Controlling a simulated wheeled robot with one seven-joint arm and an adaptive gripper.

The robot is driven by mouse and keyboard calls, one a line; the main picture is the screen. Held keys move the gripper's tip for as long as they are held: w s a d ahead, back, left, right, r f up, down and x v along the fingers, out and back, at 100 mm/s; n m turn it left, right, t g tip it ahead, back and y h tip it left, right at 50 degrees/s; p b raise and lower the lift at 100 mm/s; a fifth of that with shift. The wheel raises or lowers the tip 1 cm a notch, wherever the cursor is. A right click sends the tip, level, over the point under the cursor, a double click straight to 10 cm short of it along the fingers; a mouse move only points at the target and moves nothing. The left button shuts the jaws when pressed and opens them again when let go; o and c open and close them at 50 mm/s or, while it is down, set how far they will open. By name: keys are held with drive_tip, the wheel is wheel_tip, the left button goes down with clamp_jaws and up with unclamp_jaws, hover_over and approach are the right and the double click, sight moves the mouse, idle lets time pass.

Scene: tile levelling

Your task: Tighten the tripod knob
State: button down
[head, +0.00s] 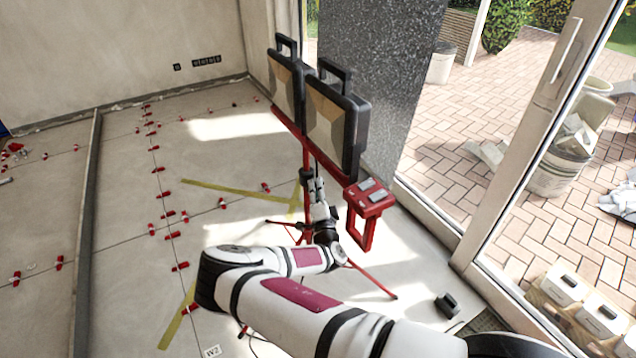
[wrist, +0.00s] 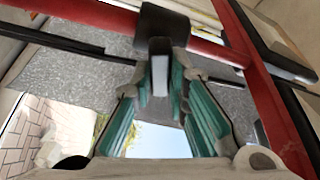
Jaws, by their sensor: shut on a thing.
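The tripod is a red floor stand with two black-framed work lights (head: 335,120) on its crossbar. Its upright carries a black collar (head: 306,176), which also shows at the top of the wrist view (wrist: 165,28). A grey knob (wrist: 159,76) sticks out from the collar towards my gripper. My gripper (wrist: 160,88) has its two teal-lined fingers on either side of the knob, shut on it at the tips. In the head view my gripper (head: 316,186) is at the collar, and the knob is too small to make out.
A red box-like piece with a handle (head: 370,205) is just right of my gripper. Tripod legs (head: 372,280) spread over the floor near my arm. A grey pillar (head: 375,60) and a glass door stand behind. Red levelling clips (head: 180,266) dot the tiles at left.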

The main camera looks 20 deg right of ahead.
drive_tip(key=shift+m+g+h+p, duration=0.3)
drive_tip(key=shift+m+g+p, duration=0.5)
drive_tip(key=shift+m+p, duration=1.1)
drive_tip(key=c, duration=1.6)
unclamp_jaws()
drive_tip(key=shift+o, duration=0.2)
drive_tip(key=s+a, duration=0.1)
drive_tip(key=s, duration=1.1)
drive_tip(key=shift+a, duration=0.25)
